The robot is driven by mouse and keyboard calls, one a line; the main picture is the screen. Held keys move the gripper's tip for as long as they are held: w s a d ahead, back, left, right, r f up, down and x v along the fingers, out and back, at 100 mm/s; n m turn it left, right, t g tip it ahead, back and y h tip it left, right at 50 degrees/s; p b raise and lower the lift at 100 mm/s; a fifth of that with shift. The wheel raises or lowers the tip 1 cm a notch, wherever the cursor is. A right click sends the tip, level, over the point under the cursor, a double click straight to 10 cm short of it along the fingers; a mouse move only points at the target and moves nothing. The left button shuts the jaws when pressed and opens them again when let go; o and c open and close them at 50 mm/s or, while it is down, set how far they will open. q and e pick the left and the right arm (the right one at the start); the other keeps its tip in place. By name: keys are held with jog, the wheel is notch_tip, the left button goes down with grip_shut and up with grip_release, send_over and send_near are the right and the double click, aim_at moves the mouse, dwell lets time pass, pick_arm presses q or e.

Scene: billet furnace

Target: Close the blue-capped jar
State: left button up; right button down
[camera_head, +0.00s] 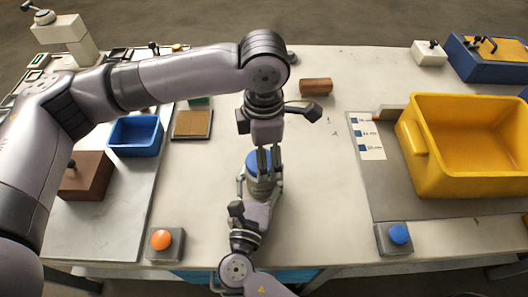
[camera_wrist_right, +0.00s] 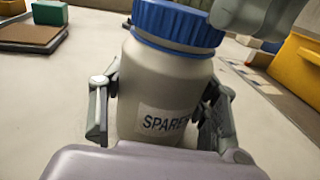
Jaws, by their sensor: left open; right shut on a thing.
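The jar (camera_wrist_right: 160,85) stands upright, a grey-beige body with a label reading "SPARE". Its blue cap (camera_wrist_right: 180,22) sits on top; I cannot tell how tight it is. In the head view the cap (camera_head: 253,163) is partly hidden by my left gripper (camera_head: 268,158), which points down over it with its fingers open. A finger of the left gripper also shows beside the cap at the top right of the right wrist view. My right gripper (camera_wrist_right: 160,118) is shut around the jar's body, one finger on each side. In the head view it reaches the jar from the front.
A yellow bin (camera_head: 420,165) stands at the right, a blue tray (camera_head: 136,134) at the left. A brown block (camera_head: 316,86) lies behind the jar. Orange (camera_head: 161,239) and blue (camera_head: 399,233) buttons sit at the front edge. The table around the jar is clear.

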pick_arm(q)
notch_tip(320, 180, up, 4)
jog(key=shift+r, duration=0.1)
jog(key=shift+c, duration=0.4)
